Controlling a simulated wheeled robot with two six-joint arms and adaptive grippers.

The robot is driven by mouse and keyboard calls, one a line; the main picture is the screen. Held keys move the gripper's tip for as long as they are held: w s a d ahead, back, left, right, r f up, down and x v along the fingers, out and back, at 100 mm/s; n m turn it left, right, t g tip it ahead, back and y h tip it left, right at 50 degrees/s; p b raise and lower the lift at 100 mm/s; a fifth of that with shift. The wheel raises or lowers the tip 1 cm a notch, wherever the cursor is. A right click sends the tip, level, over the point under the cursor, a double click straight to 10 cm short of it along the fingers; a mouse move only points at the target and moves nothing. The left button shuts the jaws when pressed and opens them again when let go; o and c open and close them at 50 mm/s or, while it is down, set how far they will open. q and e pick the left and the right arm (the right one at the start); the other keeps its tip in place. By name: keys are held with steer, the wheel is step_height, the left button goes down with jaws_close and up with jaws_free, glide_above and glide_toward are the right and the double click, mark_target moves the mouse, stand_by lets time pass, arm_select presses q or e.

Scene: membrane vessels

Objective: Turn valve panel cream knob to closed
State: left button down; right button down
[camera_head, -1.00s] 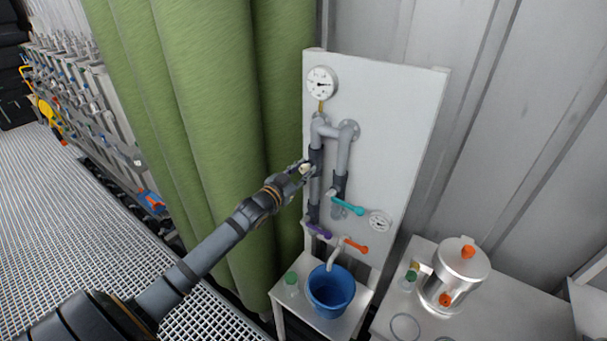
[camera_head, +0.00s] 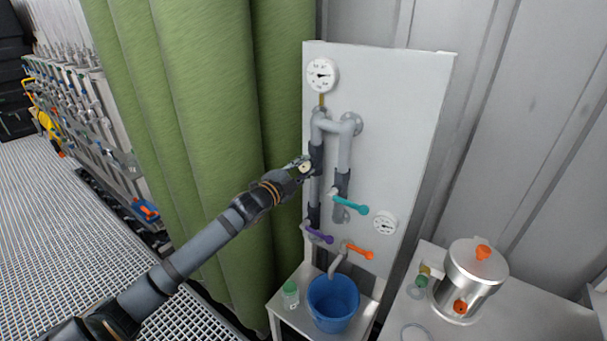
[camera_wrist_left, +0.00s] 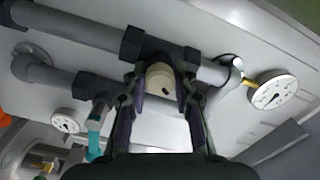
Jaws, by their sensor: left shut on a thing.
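The valve panel (camera_head: 406,120) is a white upright board with grey pipes. The cream knob (camera_wrist_left: 160,80) sits on a dark valve body on the pipe. My left gripper (camera_wrist_left: 160,92) is shut on the cream knob, a finger on each side. In the head view the left gripper (camera_head: 305,168) reaches the left pipe of the panel and mostly covers the knob. A small dark mark shows on the knob's face in the wrist view. My right gripper is not in view.
A teal handle (camera_head: 351,204), a purple handle (camera_head: 320,236) and an orange handle (camera_head: 359,251) sit below. A blue bucket (camera_head: 333,302) and a bottle (camera_head: 290,294) stand under the panel. A metal vessel (camera_head: 470,283) is at right; a green curtain (camera_head: 215,110) hangs at left.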

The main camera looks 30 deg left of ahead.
arm_select(q)
steer(key=m, duration=0.2)
steer(key=m+b, duration=0.2)
steer(key=m, duration=0.1)
steer(key=shift+f+m, duration=0.25)
steer(key=shift+m, duration=0.05)
steer(key=m+b, duration=0.1)
steer(key=m, duration=0.4)
steer(key=shift+m, duration=0.3)
steer(key=c, duration=1.1)
jaws_free()
steer(key=shift+o, duration=0.2)
steer(key=shift+r, duration=0.1)
